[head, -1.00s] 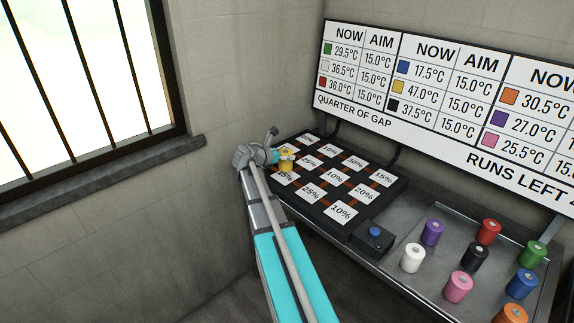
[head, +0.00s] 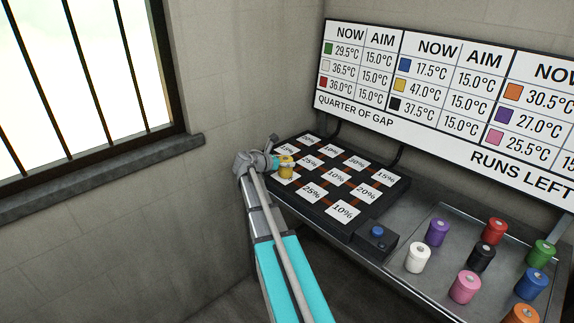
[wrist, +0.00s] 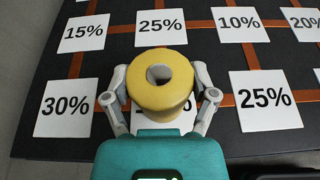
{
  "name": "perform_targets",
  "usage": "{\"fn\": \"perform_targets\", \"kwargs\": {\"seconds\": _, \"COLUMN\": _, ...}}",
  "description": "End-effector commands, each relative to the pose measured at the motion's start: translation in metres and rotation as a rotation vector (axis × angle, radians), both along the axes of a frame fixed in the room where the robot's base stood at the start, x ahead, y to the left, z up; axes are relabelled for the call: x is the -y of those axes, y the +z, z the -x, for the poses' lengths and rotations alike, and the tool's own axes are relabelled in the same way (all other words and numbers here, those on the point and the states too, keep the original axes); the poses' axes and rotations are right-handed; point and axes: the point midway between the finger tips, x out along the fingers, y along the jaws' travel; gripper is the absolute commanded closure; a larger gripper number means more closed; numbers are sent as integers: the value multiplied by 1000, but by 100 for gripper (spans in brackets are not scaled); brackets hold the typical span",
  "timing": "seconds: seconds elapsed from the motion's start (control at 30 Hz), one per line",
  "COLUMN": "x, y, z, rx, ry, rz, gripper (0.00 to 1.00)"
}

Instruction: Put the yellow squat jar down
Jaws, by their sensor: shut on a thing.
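The yellow squat jar (wrist: 160,88) is between the fingers of my gripper (wrist: 161,100) in the wrist view. In the head view the yellow jar (head: 287,168) and my gripper (head: 278,162) are over the left part of the black board (head: 347,222). I cannot tell whether the jar touches the board.
White percent cards, such as a 30% card (wrist: 66,108) and a 25% card (wrist: 265,99), lie around the jar. A box with a blue button (head: 376,231) sits at the board's front right. A tray (head: 428,285) holds several coloured jars. A temperature sign (head: 440,100) stands behind.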

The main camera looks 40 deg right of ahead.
Motion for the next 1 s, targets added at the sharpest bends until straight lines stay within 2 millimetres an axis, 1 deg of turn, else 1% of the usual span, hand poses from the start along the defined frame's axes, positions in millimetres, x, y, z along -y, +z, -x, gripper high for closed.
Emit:
{"fn": "perform_targets", "kwargs": {"seconds": 0.3, "x": 0, "y": 0, "z": 0, "rx": 0, "ry": 0, "rz": 0, "gripper": 80}}
{"fn": "perform_targets", "kwargs": {"seconds": 0.47, "x": 0, "y": -4, "z": 0, "rx": 0, "ry": -1, "rz": 0, "gripper": 80}}
{"fn": "perform_targets", "kwargs": {"seconds": 0.5, "x": 0, "y": -4, "z": 0, "rx": 0, "ry": -1, "rz": 0, "gripper": 22}}
{"fn": "perform_targets", "kwargs": {"seconds": 0.57, "x": 0, "y": -3, "z": 0, "rx": 0, "ry": -1, "rz": 0, "gripper": 11}}
{"fn": "perform_targets", "kwargs": {"seconds": 0.6, "x": 0, "y": -3, "z": 0, "rx": 0, "ry": -1, "rz": 0, "gripper": 3}}
{"fn": "perform_targets", "kwargs": {"seconds": 0.63, "x": 1, "y": -3, "z": 0, "rx": 0, "ry": -1, "rz": 0, "gripper": 0}}
{"fn": "perform_targets", "kwargs": {"seconds": 1.0, "x": 1, "y": -3, "z": 0, "rx": 0, "ry": -1, "rz": 0, "gripper": 0}}
